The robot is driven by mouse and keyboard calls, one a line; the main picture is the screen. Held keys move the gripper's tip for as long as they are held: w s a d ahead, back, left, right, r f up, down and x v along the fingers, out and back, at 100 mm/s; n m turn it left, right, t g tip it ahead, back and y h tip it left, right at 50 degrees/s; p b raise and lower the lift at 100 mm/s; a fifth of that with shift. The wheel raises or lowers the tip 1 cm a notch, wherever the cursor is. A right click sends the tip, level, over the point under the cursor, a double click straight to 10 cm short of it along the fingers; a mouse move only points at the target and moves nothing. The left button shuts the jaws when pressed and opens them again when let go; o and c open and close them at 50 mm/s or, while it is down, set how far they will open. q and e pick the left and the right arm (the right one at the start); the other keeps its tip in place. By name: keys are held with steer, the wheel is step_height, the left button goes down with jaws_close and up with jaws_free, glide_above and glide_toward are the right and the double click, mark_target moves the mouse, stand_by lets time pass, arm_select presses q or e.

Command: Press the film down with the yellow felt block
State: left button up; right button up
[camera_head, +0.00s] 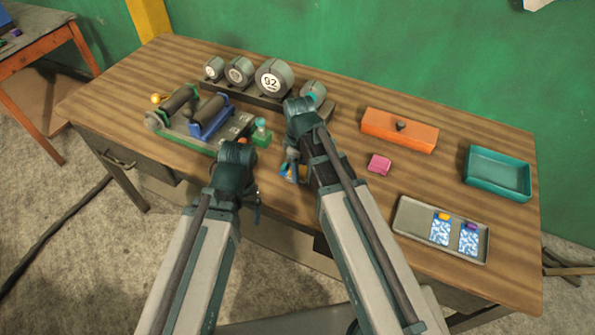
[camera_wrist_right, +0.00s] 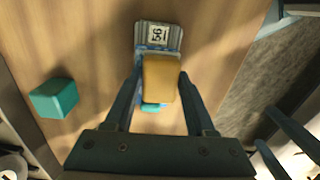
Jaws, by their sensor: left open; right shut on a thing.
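The yellow felt block (camera_wrist_right: 160,78) is between the fingers of my right gripper (camera_wrist_right: 161,82), which is shut on it. In the right wrist view the block covers much of a small plate (camera_wrist_right: 172,36) with a label reading 56. A strip of blue-and-white film (camera_wrist_right: 141,62) shows beside the block, and a teal end (camera_wrist_right: 151,108) shows below it. I cannot tell whether the block touches the film. In the head view the right arm largely hides this spot. My left gripper (camera_head: 257,192) is open and apart, near the table's front edge.
A teal block (camera_wrist_right: 54,98) stands beside the plate. A roller stand (camera_head: 205,118) and several grey weights (camera_head: 273,78) are behind. A pink block (camera_head: 379,164), orange box (camera_head: 399,131), teal bin (camera_head: 497,174) and a grey tray (camera_head: 415,222) with two patterned cards lie to the right.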

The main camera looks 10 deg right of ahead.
steer(key=shift+w+d, duration=0.45)
steer(key=shift+w, duration=0.2)
steer(key=shift+w+d, duration=0.4)
steer(key=shift+w, duration=0.25)
steer(key=shift+s, duration=0.15)
steer(key=shift+s+a+f, duration=0.1)
steer(key=shift+s+a, duration=0.55)
steer(key=shift+s, duration=0.25)
steer(key=shift+s+a, duration=0.6)
steer(key=shift+s, duration=0.25)
step_height(320, 180, up, 6)
steer(key=p, duration=0.5)
steer(key=shift+p, duration=0.35)
